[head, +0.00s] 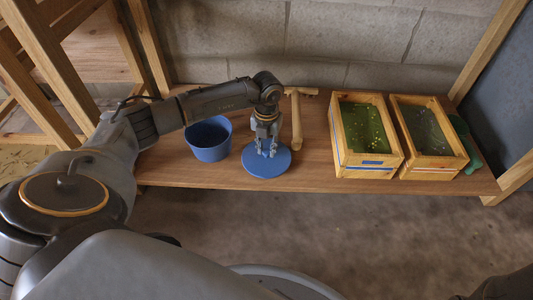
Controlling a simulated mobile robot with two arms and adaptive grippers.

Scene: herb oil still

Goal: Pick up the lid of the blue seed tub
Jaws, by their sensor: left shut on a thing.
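The blue seed tub (209,148) stands uncovered on the wooden shelf, and its dark inside shows. Its round blue lid (262,170) is to the right of the tub, near the shelf's front edge. My left gripper (267,150) points down over the middle of the lid and is shut on it, the fingers hiding the grip point. I cannot tell whether the lid touches the shelf or is slightly raised. My right gripper is not in view.
A wooden mallet-like tool (296,120) lies just right of my gripper. Two wooden boxes with green (365,163) and dark (431,165) contents stand further right, with a green object (467,145) beside them. A block wall closes the back.

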